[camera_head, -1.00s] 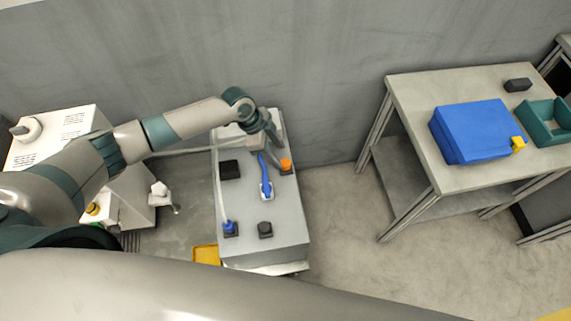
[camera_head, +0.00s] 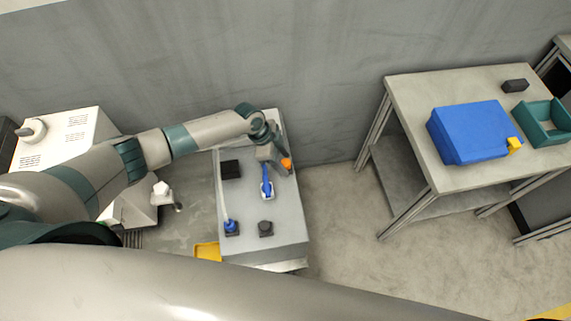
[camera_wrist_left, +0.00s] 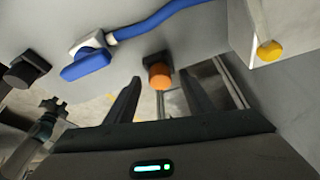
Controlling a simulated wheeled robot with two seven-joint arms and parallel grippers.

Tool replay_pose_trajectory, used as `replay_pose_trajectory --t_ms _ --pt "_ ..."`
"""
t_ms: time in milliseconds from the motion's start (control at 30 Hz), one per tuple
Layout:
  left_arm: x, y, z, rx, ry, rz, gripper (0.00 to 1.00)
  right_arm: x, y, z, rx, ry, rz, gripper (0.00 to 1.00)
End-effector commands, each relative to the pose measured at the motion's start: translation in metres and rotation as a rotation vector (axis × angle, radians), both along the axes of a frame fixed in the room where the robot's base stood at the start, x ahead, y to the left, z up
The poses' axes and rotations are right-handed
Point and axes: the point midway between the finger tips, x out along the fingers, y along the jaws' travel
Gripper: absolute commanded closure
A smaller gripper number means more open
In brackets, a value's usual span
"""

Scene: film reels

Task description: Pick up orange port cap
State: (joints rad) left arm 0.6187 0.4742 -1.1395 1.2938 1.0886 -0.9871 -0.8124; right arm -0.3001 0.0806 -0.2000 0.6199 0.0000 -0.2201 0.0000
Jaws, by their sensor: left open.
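The orange port cap (camera_head: 286,163) sits on a dark square port near the right edge of the grey bench top. In the left wrist view the orange port cap (camera_wrist_left: 160,77) lies ahead of my left gripper, centred just beyond and between its fingertips. My left gripper (camera_head: 276,160) is close beside the cap in the head view. In the wrist view its two dark fingers (camera_wrist_left: 158,85) are apart, with nothing held between them. My right gripper does not show in either view.
A blue connector (camera_head: 266,188) with a blue hose lies beside the cap. Another blue plug (camera_head: 230,227), a black knob (camera_head: 265,228) and a black block (camera_head: 230,169) stand on the same bench (camera_head: 283,240). A table (camera_head: 412,115) with a blue case (camera_head: 468,132) stands at right.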

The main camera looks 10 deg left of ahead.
Motion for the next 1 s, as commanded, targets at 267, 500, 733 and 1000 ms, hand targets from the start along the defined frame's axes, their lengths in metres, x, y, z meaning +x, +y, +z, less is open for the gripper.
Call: replay_pose_trajectory --t_ms 267,500,733,1000 --pt "0.0 0.0 0.0 0.0 0.0 0.0 0.8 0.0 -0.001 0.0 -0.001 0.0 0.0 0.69" --pt "0.0 0.0 0.0 0.0 0.0 0.0 0.95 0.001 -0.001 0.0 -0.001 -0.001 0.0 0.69" --pt "0.001 0.0 0.003 -0.001 -0.001 0.0 0.95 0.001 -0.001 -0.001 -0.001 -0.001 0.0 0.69" --pt "0.001 0.0 0.023 0.0 -0.004 -0.003 0.95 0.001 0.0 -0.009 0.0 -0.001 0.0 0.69"
